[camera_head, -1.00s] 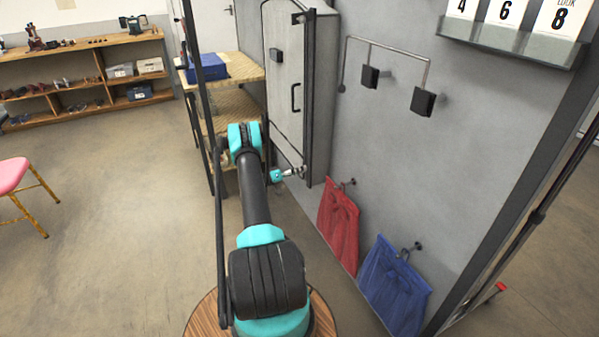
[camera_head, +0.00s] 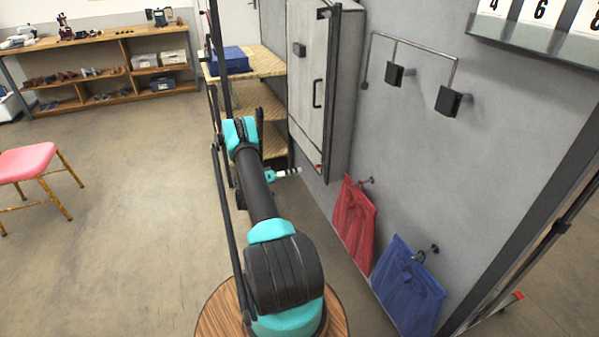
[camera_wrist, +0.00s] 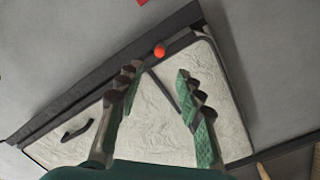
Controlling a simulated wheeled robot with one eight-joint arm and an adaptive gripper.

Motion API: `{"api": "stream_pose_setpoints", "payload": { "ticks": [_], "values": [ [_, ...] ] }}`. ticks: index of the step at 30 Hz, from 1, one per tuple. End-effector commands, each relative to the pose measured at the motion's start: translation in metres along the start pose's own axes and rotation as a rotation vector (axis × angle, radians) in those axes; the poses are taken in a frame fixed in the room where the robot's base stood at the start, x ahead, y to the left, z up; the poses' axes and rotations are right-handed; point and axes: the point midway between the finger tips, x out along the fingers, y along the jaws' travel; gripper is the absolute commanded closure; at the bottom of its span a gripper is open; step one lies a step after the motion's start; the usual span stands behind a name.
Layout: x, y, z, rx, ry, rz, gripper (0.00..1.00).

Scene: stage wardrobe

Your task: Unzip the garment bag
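The garment bag (camera_head: 310,85) is a tall pale grey panel with dark edges, hanging against the grey wall. A black handle (camera_head: 317,93) is on its front. In the wrist view the bag (camera_wrist: 165,130) lies slanted behind the fingers, with its handle (camera_wrist: 77,130) at lower left. A small orange-red ball (camera_wrist: 160,50), looking like a zip pull, sits at the bag's dark edge; a red spot (camera_head: 318,167) shows at its bottom in the head view. My gripper (camera_wrist: 157,72) is open and empty, its fingertips framing the ball from short of it. In the head view my gripper (camera_head: 286,173) is left of the bag's lower end, apparently apart from it.
A woven shelf unit (camera_head: 262,97) with a blue box (camera_head: 229,60) stands just left of the bag. Red (camera_head: 354,222) and blue (camera_head: 408,288) cloths hang low on the wall to the right. A pink chair (camera_head: 27,162) stands far left. The floor between is clear.

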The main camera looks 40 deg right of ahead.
Motion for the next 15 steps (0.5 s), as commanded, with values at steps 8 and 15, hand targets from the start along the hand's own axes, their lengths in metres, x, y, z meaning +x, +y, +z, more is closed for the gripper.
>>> {"api": "stream_pose_setpoints", "payload": {
  "ticks": [8, 15],
  "values": [
    [0.000, 0.000, 0.000, 0.000, 0.000, 0.000, 0.68],
    [0.014, 0.010, -0.020, 0.093, -0.066, -0.069, 0.98]
  ]
}}
